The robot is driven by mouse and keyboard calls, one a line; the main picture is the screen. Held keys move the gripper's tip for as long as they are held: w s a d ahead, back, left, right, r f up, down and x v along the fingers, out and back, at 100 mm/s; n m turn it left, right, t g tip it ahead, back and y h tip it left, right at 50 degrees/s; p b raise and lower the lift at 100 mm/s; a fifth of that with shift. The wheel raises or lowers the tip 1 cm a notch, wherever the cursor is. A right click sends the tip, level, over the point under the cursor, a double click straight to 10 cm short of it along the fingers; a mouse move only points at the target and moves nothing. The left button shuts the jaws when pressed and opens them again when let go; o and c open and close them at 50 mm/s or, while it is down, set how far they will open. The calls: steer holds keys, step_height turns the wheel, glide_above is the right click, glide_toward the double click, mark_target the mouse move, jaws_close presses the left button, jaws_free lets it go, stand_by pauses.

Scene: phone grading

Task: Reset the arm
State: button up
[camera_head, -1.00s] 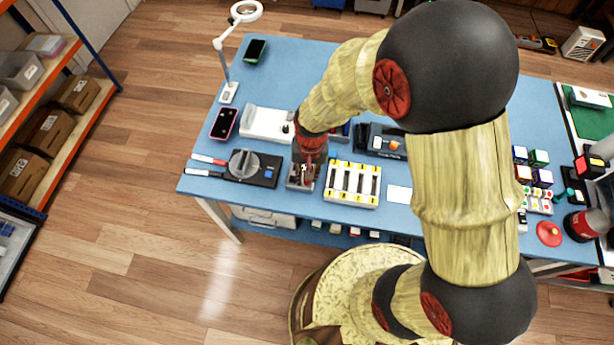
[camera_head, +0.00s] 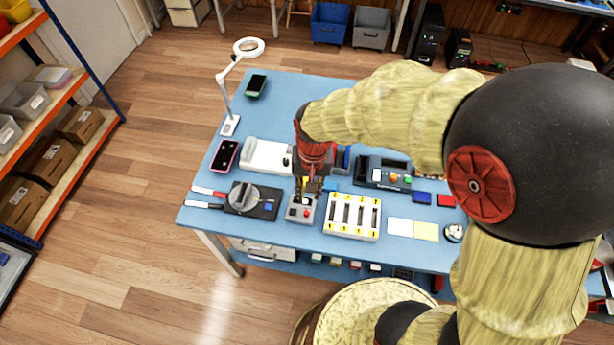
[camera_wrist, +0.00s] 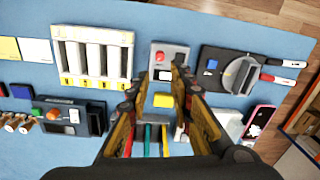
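My gripper (camera_head: 306,185) hangs over the blue table (camera_head: 300,88), just behind and above a small grey control box (camera_head: 301,209) with a red button. In the wrist view my gripper (camera_wrist: 161,78) is open, with a gap between its two fingers and nothing held. The grey control box (camera_wrist: 168,64) shows beyond the fingertips. A yellow block-like part (camera_wrist: 163,100) shows between the fingers; its contact with anything is unclear. My arm reaches in from the right and hides part of the table.
A white slotted tray (camera_head: 352,215) stands right of the control box, and a black dial box (camera_head: 252,201) left of it. Behind are a white device (camera_head: 268,157) and a black device (camera_head: 383,173).

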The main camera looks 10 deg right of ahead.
steer(key=shift+s, duration=0.1)
steer(key=s+d+r+t, duration=0.2)
steer(key=s+d+r, duration=0.1)
steer(key=r, duration=0.4)
steer(key=s+d+r+n+t, duration=0.1)
steer(key=s+d+r, duration=0.3)
steer(key=r, duration=0.3)
steer(key=s+d+r+n+t, duration=0.1)
steer(key=s+d+r+t, duration=0.1)
steer(key=s+d+r, duration=0.2)
step_height(320, 180, up, 4)
steer(key=shift+s+d+f+t+h, duration=0.1)
steer(key=shift+s+d+t+h, duration=0.15)
steer(key=shift+s, duration=0.2)
